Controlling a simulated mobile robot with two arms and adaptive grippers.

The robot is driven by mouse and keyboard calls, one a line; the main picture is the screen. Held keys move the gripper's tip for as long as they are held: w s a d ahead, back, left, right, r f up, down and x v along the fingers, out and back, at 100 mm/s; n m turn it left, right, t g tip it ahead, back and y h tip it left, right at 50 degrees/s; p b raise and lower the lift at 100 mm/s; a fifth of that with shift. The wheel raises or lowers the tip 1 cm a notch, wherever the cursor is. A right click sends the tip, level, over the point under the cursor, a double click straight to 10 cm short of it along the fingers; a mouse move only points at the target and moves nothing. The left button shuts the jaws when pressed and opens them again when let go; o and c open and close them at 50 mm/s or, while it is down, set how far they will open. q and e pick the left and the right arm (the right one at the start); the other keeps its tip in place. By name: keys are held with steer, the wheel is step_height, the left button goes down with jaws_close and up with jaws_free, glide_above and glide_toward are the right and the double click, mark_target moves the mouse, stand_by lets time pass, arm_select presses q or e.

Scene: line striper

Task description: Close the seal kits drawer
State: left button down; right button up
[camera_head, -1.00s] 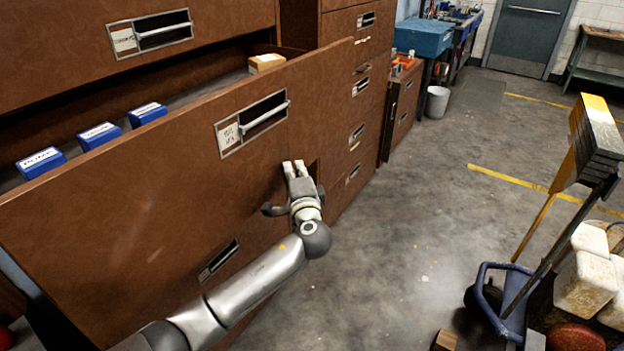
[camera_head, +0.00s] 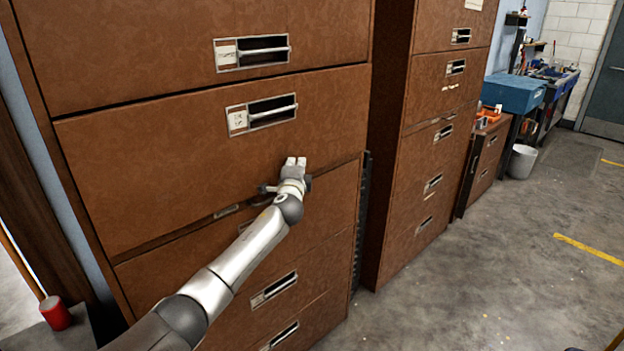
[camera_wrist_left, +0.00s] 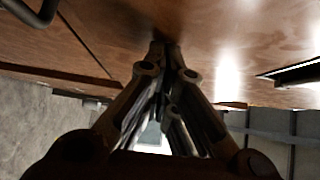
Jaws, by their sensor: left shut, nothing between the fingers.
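The seal kits drawer (camera_head: 180,165) is the wide brown front with a labelled silver handle (camera_head: 262,114) in the head view. It sits nearly flush with the cabinet; I cannot tell whether a small gap is left. Its inside is hidden. My left gripper (camera_head: 296,161) is shut and empty, its fingertips at the lower right of the drawer front, below the handle. In the left wrist view the shut fingertips (camera_wrist_left: 165,47) point at the brown front (camera_wrist_left: 215,40) and seem to touch it. My right gripper is not in view.
Another drawer (camera_head: 140,45) is above, and more drawers (camera_head: 310,245) are below. A second brown cabinet (camera_head: 415,185) stands to the right, with a grey bin (camera_head: 522,162) and blue box (camera_head: 515,93) beyond. The floor (camera_head: 480,265) at right is clear. A red can (camera_head: 55,313) is at lower left.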

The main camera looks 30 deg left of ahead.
arm_select(q)
steer(key=shift+w+a+r+b, duration=0.1)
steer(key=shift+w+a+b, duration=0.1)
steer(key=shift+a, duration=0.45)
steer(key=shift+w+a+r+b, duration=0.1)
steer(key=shift+w+a+b, duration=0.1)
steer(key=shift+a, duration=0.4)
steer(key=shift+r, duration=0.1)
